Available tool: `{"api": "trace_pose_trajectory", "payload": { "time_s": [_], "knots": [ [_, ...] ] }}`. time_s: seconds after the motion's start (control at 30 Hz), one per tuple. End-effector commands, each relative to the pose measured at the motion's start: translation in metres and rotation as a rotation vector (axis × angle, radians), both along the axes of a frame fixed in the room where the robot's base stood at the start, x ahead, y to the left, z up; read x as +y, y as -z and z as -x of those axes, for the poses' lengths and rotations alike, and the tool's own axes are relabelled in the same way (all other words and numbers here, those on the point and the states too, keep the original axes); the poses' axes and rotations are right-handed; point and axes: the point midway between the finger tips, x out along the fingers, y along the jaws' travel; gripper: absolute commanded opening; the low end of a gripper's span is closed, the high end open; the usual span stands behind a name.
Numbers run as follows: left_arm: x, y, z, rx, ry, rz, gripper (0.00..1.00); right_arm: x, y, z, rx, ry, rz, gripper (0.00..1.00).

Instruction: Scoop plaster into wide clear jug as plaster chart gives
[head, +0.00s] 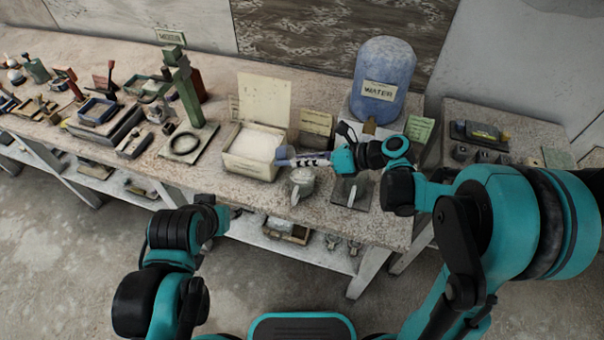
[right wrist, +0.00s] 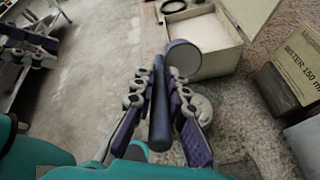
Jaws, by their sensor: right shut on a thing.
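My right gripper (head: 308,160) is shut on the dark blue handle of a scoop (right wrist: 160,105). The scoop's round head (right wrist: 184,57) is beside the near right side of the open plaster box (head: 250,165), and it also shows in the head view (head: 283,156). White plaster (head: 257,143) fills much of the box. I cannot tell whether the scoop holds any. A rounded, greyish jug-like vessel (head: 302,181) stands just below my right gripper; its clearness is hard to tell. My left gripper (head: 236,212) is mostly hidden at the table's front edge.
A blue water container (head: 383,80) stands at the back right. A smaller card (head: 316,122) stands beside the box; a card in the wrist view (right wrist: 308,62) reads "WATER 150 m...". A green stand (head: 184,90) with a ring is left. A dark plate (head: 352,192) lies right of the vessel.

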Motion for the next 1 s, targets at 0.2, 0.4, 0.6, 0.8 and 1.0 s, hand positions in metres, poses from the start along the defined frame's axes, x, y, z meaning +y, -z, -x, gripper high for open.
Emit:
{"api": "trace_pose_trajectory", "payload": {
  "time_s": [0.2,0.4,0.6,0.8,1.0],
  "knots": [
    [0.000,0.014,0.000,0.000,0.000,0.000,0.40,-0.003,0.004,0.000,-0.016,0.002,-0.046,0.00],
    [0.000,0.024,0.000,0.000,0.000,0.000,0.40,-0.005,0.006,0.001,-0.029,0.002,-0.089,0.00],
    [0.000,0.028,0.000,0.000,0.000,0.000,0.40,-0.006,0.004,0.001,-0.036,0.002,-0.110,0.00],
    [0.000,0.030,0.000,0.000,0.000,0.000,0.40,-0.006,0.005,0.001,-0.038,0.002,-0.116,0.00],
    [0.000,0.042,0.000,0.000,0.000,0.000,0.40,-0.008,0.009,0.002,-0.050,0.002,-0.154,0.00]
  ]
}}
